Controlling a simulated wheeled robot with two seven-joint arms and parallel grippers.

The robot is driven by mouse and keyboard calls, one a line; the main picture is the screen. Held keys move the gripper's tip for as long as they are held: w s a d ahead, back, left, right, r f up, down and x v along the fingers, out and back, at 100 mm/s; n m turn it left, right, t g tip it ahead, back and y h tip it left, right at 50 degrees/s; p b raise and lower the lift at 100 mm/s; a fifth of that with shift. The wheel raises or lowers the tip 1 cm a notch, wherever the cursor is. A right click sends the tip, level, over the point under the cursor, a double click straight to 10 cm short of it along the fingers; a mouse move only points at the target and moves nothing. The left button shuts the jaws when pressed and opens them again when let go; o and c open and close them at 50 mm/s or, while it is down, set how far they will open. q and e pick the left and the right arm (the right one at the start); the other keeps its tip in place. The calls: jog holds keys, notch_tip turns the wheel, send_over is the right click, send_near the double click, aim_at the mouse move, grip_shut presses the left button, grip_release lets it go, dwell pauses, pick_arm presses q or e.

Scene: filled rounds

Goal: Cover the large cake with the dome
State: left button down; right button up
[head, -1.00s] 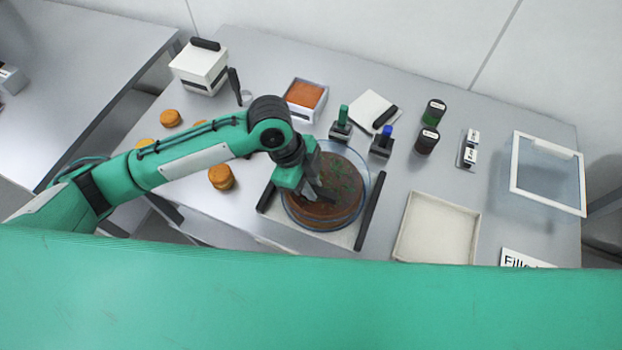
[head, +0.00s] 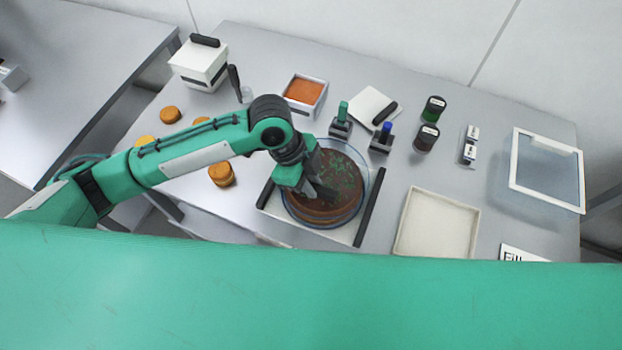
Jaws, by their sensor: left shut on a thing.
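The large cake (head: 345,185) is round and brown with green bits on top. It stands on a white board (head: 345,233) with black handles at its left and right. A clear dome (head: 366,172) shows as a thin transparent outline around the cake. My left gripper (head: 324,194) points down over the cake's middle and is shut on the dome's top, which its dark fingers hide. I cannot tell whether the dome's rim touches the board. My right gripper is not in view.
A shallow cream tray (head: 437,225) lies right of the board. Small stamps (head: 381,140), dark jars (head: 426,138) and an orange-filled box (head: 305,91) stand behind. Small orange-brown rounds (head: 222,174) lie left, near my arm. A white-framed clear panel (head: 546,170) is at the far right.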

pick_arm(q)
jog(key=shift+f, duration=0.2)
dwell(0.7)
jog(key=c, duration=0.8)
grip_release()
jog(key=shift+o, duration=0.2)
jog(key=shift+r, duration=0.1)
notch_tip(320, 180, up, 7)
jog(key=p, duration=0.7)
jog(key=shift+p, duration=0.3)
jog(key=shift+d, duration=0.1)
